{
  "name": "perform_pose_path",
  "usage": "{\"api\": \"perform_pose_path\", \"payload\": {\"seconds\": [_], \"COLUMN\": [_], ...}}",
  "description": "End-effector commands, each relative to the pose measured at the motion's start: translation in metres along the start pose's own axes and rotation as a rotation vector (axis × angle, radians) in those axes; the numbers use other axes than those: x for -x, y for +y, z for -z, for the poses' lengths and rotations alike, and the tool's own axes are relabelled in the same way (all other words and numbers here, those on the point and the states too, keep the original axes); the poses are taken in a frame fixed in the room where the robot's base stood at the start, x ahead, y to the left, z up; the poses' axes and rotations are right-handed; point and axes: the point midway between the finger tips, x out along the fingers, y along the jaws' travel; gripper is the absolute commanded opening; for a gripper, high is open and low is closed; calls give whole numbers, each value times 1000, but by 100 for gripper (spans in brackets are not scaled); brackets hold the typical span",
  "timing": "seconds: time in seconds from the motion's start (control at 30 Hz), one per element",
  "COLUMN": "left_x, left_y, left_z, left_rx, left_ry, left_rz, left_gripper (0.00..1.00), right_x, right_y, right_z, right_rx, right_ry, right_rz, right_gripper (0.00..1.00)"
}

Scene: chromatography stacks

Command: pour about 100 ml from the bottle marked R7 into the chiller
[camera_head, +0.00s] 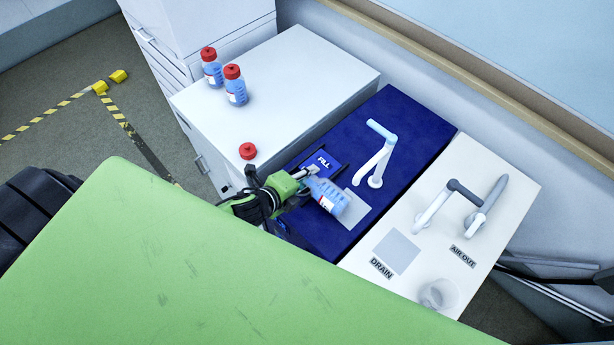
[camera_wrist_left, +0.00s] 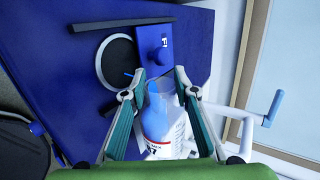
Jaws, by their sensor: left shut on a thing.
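The bottle (camera_head: 328,197), clear with blue liquid, is held tilted well over above the blue top of the chiller (camera_head: 408,133). Its open neck points toward the fill area marked FILL (camera_head: 323,160). My left gripper (camera_head: 305,184) is shut on the bottle. In the left wrist view, the bottle (camera_wrist_left: 158,125) sits between the fingers of the left gripper (camera_wrist_left: 157,97); its label is partly hidden. A dark round opening (camera_wrist_left: 117,62) lies just beyond the neck, with a blue knobbed plate (camera_wrist_left: 157,60) beside it. A thin blue streak shows near the mouth. My right gripper is out of view.
Two red-capped bottles (camera_head: 210,68) (camera_head: 236,86) stand on the white cabinet (camera_head: 290,70). A red cap (camera_head: 248,151) shows at its near edge. A handled pipe (camera_head: 375,155) rises from the chiller top. A white unit (camera_head: 440,250) with DRAIN and AIR OUT labels stands to the right.

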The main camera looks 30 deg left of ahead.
Motion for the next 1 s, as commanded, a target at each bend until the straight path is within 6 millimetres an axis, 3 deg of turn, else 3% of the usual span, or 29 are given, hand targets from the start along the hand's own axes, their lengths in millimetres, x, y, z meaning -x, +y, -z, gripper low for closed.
{"api": "perform_pose_path", "payload": {"seconds": [0.8,1.0], "left_x": [39,43], "left_y": [-60,-65], "left_z": [10,10], "left_rx": [-386,-424], "left_ry": [-257,-284], "left_rz": [5,2], "left_gripper": [0,0], "right_x": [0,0], "right_y": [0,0], "right_z": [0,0], "right_rx": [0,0], "right_ry": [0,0], "right_rz": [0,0], "right_gripper": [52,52]}}
